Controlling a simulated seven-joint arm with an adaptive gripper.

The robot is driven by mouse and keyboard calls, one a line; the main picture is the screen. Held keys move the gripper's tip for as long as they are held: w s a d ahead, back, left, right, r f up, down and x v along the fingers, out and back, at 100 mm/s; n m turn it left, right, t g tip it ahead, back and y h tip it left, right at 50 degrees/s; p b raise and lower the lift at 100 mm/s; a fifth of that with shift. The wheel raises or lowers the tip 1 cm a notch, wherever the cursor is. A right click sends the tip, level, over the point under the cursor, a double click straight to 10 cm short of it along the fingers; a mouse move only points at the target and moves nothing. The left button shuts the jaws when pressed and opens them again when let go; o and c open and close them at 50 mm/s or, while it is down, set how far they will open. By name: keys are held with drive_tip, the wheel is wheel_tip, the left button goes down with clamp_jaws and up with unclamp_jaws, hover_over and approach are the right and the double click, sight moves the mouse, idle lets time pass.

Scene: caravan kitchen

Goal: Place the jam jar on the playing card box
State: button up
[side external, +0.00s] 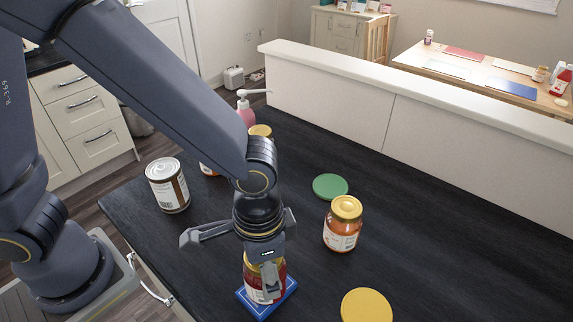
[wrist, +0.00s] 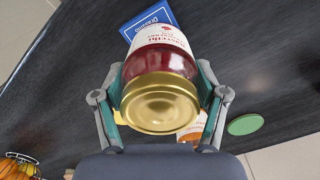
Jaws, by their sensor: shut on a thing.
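The jam jar (side external: 254,283) is dark red with a white label and a gold lid. My gripper (side external: 268,272) points down and is shut around it. In the wrist view the jar (wrist: 160,62) sits between the two fingers, lid towards the camera. The playing card box (side external: 242,301) is blue with a white border and lies flat on the dark counter, directly under the jar in the side view. In the wrist view the box (wrist: 148,18) shows past the jar's far end; the jar hides part of it. I cannot tell whether the jar touches the box.
On the dark counter (side external: 450,230), an orange jar with a gold lid (side external: 342,236) and a green disc (side external: 330,187) stand to the right. A yellow disc (side external: 366,306) lies at the front. A tin can (side external: 167,187) is at left, a pink pump bottle (side external: 246,115) behind.

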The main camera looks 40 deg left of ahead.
drive_tip(key=shift+f, duration=0.1)
drive_tip(key=o, duration=1.6)
wheel_tip(320, 180, up, 12)
drive_tip(key=shift+f, duration=0.15)
drive_tip(key=a+r+n+t, duration=0.1)
drive_tip(key=a+n+t, duration=0.1)
drive_tip(key=a, duration=0.5)
drive_tip(key=s+a+r+n+t, duration=0.1)
drive_tip(key=a+r+n, duration=0.1)
drive_tip(key=a, duration=0.6)
drive_tip(key=s+a+r+n+t, duration=0.1)
drive_tip(key=a+r+n+t, duration=0.1)
drive_tip(key=a, duration=0.6)
drive_tip(key=shift+s+r+t, duration=0.1)
drive_tip(key=shift+t, duration=0.2)
